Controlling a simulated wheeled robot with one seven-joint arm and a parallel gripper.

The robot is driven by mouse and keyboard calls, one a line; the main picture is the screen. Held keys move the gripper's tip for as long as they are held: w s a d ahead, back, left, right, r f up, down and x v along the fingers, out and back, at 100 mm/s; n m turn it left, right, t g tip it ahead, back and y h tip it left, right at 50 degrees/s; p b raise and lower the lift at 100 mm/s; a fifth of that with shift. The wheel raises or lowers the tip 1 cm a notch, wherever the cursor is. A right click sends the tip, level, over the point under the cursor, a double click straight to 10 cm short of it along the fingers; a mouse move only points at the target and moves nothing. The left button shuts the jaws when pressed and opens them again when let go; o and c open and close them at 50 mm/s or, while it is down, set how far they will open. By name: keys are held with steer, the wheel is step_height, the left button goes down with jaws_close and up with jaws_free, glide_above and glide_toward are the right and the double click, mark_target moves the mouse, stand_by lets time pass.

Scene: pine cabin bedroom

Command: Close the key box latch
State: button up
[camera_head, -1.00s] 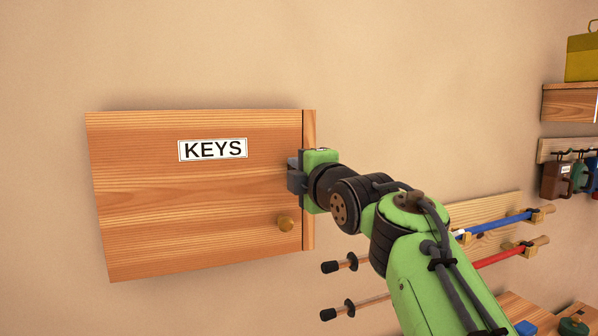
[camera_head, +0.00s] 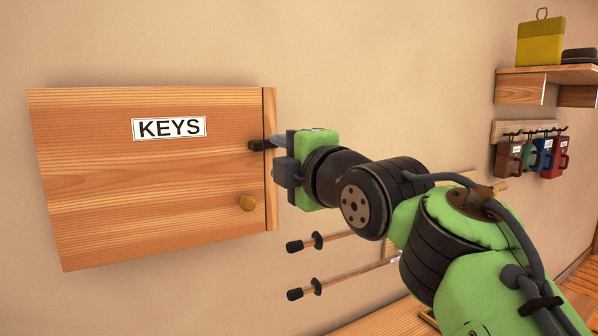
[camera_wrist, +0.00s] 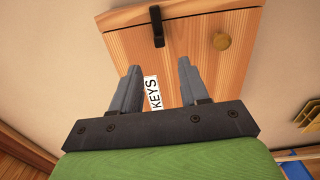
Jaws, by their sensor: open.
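The wooden key box (camera_head: 150,190) hangs on the wall with its door closed or nearly so, bearing a KEYS label (camera_head: 169,128) and a round knob (camera_head: 247,203). The black latch (camera_head: 261,145) sits at the door's right edge by the seam and points across the door; the wrist view shows it as a dark bar (camera_wrist: 157,28). My gripper (camera_head: 278,143) is at the box's right edge, beside the latch. In the wrist view my gripper (camera_wrist: 157,67) has its two grey fingers apart, with nothing between them. The latch lies beyond the fingertips. Contact cannot be told.
Two horizontal rods with black ends (camera_head: 302,243) stick out below and right of the box, near my arm. The wall left of the box is clear.

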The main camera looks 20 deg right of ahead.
steer(key=s, duration=0.2)
steer(key=s+d, duration=0.1)
steer(key=s, duration=0.2)
steer(key=shift+s, duration=0.25)
steer(key=shift+f, duration=0.1)
steer(key=s+f+m+g+h+p, duration=0.1)
steer(key=s+f+m+g, duration=0.3)
steer(key=f, duration=0.6)
steer(key=s+f+m+g+h+p, duration=0.1)
steer(key=s+f+m+g, duration=0.3)
steer(key=s+f+m, duration=0.5)
steer(key=s+f+m+g+h+p, duration=0.1)
steer(key=s+f+m+g+p, duration=0.2)
steer(key=s+f+m, duration=0.3)
step_height(320, 180, down, 5)
steer(key=shift+s+d+f+m+g+p, duration=0.2)
steer(key=shift+d+m+g+p, duration=0.1)
steer(key=shift+d+m+g, duration=0.3)
steer(key=shift+a, duration=0.15)
